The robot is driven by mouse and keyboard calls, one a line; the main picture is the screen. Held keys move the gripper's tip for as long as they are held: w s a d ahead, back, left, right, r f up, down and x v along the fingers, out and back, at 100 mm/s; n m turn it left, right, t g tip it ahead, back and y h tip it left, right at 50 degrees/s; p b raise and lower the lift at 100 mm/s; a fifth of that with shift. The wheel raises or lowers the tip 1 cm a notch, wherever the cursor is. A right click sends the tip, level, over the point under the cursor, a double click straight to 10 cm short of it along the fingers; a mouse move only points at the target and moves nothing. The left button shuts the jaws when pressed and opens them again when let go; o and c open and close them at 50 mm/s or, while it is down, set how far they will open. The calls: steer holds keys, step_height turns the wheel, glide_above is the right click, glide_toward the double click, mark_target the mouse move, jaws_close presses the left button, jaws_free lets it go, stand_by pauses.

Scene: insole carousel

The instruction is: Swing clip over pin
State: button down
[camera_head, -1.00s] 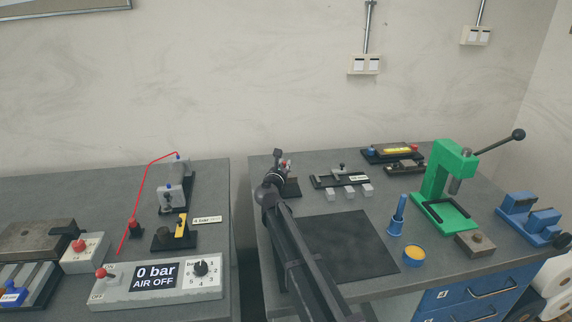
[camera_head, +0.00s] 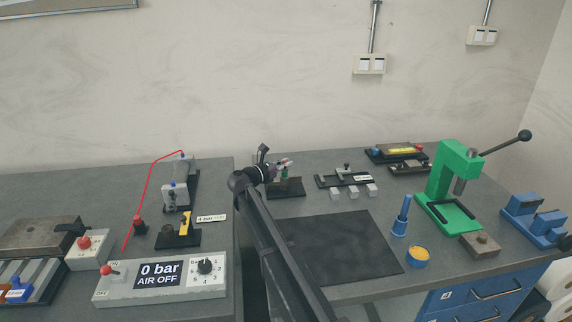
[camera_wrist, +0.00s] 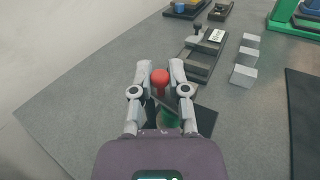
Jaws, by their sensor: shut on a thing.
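My gripper (camera_wrist: 158,68) has its two fingers on either side of a red knob (camera_wrist: 160,77) and is shut on it. In the head view my gripper (camera_head: 280,165) is small, at the left back of the right-hand table, over a black base plate (camera_head: 288,188). The plate also shows under the fingers in the wrist view (camera_wrist: 205,120). A green part (camera_wrist: 168,117) shows below the knob, between the fingers. The fingers and gripper body hide much of this fixture. I cannot tell the clip from the pin, or whether they touch.
A black fixture (camera_wrist: 205,62) with a white label stands beyond, with several light grey blocks (camera_wrist: 244,75) beside it. A dark mat (camera_head: 345,248) lies in front. A green press (camera_head: 447,185) stands to the right. A gap separates the two tables.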

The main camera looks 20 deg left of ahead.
steer(key=shift+w+a, duration=0.1)
stand_by(0.3)
steer(key=c, duration=0.6)
jaws_free()
steer(key=v, duration=1.2)
steer(key=shift+r, duration=0.15)
